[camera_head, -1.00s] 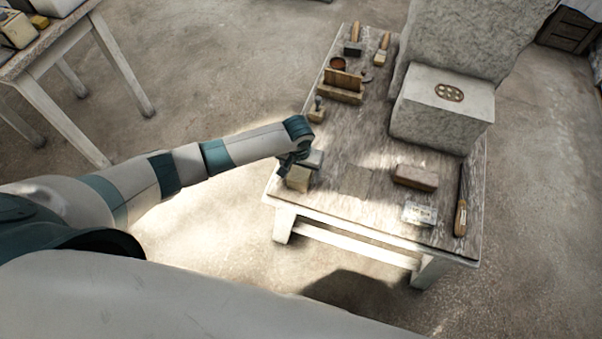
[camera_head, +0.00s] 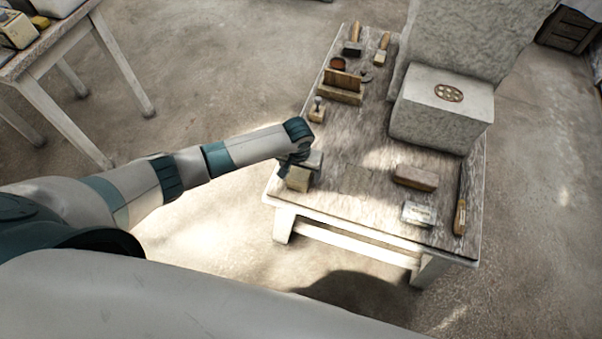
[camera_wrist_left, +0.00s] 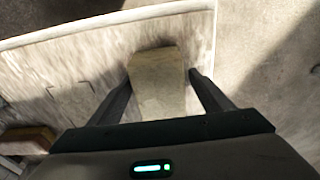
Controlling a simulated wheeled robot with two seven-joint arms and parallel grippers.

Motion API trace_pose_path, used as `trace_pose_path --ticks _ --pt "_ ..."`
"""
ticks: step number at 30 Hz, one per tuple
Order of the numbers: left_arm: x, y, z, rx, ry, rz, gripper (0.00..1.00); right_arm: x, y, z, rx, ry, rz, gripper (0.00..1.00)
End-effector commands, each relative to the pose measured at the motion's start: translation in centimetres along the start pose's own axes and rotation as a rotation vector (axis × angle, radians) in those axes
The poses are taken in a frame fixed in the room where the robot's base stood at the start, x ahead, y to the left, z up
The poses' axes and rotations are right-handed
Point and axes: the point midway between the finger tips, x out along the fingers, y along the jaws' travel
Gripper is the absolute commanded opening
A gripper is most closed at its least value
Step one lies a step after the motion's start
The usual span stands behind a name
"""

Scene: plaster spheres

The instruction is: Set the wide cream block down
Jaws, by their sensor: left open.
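The wide cream block (camera_head: 298,179) sits at the near left corner of the worn wooden table (camera_head: 345,205). In the left wrist view the block (camera_wrist_left: 158,82) lies between the two dark fingers of my left gripper (camera_wrist_left: 160,80). The fingers are open, with a small gap showing on the right side; on the left the finger is very close to the block, and I cannot tell if it touches. In the head view my left gripper (camera_head: 291,163) is partly hidden behind its wrist. My right gripper is not in view.
A brown brick (camera_head: 415,177), a small pale box (camera_head: 419,213) and a wooden-handled tool (camera_head: 461,214) lie at the table's right. A large stone block (camera_head: 441,115) stands behind them. A wooden holder (camera_head: 341,90) and brushes are farther back. The table's middle front is clear.

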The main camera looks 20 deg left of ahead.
Motion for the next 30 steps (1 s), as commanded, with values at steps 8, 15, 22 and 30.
trace_pose_path --ticks 8,15,22,30 --pt "0.0 0.0 0.0 0.000 0.000 0.000 0.39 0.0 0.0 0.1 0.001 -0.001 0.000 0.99" --pt "-0.1 0.1 -0.2 0.000 0.003 0.002 0.01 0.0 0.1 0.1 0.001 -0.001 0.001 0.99" --pt "-0.2 0.1 -0.2 0.000 0.003 0.002 0.01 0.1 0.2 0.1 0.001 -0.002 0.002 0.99" --pt "-1.6 0.1 -0.4 -0.001 0.005 0.004 0.01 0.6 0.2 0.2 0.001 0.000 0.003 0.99"
